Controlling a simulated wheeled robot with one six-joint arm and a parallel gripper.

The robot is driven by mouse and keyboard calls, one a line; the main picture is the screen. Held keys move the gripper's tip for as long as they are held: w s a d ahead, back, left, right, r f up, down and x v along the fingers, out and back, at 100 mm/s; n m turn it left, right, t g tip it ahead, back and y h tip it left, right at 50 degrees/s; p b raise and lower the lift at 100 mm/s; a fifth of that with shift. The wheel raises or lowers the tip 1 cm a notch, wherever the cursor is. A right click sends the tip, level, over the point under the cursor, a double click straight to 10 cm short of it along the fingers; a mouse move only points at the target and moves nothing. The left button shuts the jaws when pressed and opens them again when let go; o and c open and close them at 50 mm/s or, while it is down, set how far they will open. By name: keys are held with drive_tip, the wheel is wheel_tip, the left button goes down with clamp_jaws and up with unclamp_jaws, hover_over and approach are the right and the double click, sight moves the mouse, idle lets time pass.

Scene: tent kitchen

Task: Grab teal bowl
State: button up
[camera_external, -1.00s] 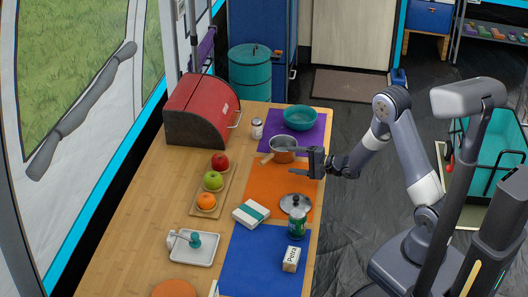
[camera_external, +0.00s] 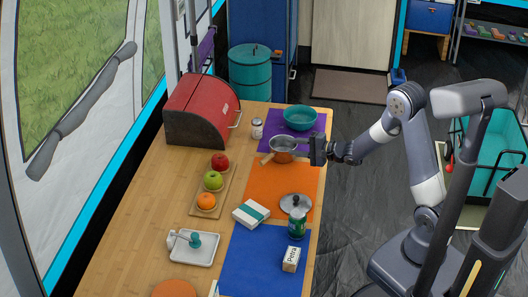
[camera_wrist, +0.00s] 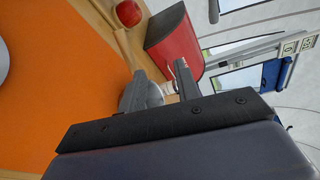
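The teal bowl (camera_external: 300,118) stands upright on the purple mat (camera_external: 318,127) at the far right of the table. My gripper (camera_external: 317,150) is at the table's right edge, in front of and slightly right of the bowl, not touching it. It appears open and empty, though it is seen nearly edge-on. In the wrist view a dark finger (camera_wrist: 185,80) stands up from the gripper's bar. The bowl does not show in the wrist view.
A saucepan (camera_external: 283,149) with a wooden handle sits close left of my gripper. A salt shaker (camera_external: 257,128) and red bread box (camera_external: 203,108) stand left of the bowl.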

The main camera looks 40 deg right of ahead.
drive_tip(key=w+d+r+n+g+b, duration=0.15)
drive_tip(key=w+d+n, duration=0.35)
drive_tip(key=d+n, duration=0.65)
drive_tip(key=w+d+r+n+g+b, duration=0.1)
drive_tip(key=w+d+n+b, duration=0.3)
drive_tip(key=d+n, duration=0.75)
drive_tip(key=shift+n+h, duration=0.4)
drive_tip(key=shift+n, duration=0.1)
drive_tip(key=w+a+f, duration=0.1)
drive_tip(key=w+f, duration=0.2)
drive_tip(key=w+a+f, duration=0.2)
drive_tip(key=w+f, duration=0.1)
drive_tip(key=w+a+f, duration=0.2)
drive_tip(key=w+f, duration=0.1)
drive_tip(key=shift+a+f+b, duration=0.25)
drive_tip(key=shift+f+b, duration=0.05)
drive_tip(key=shift+b, duration=0.1)
drive_tip(key=shift+s, duration=0.1)
clamp_jaws()
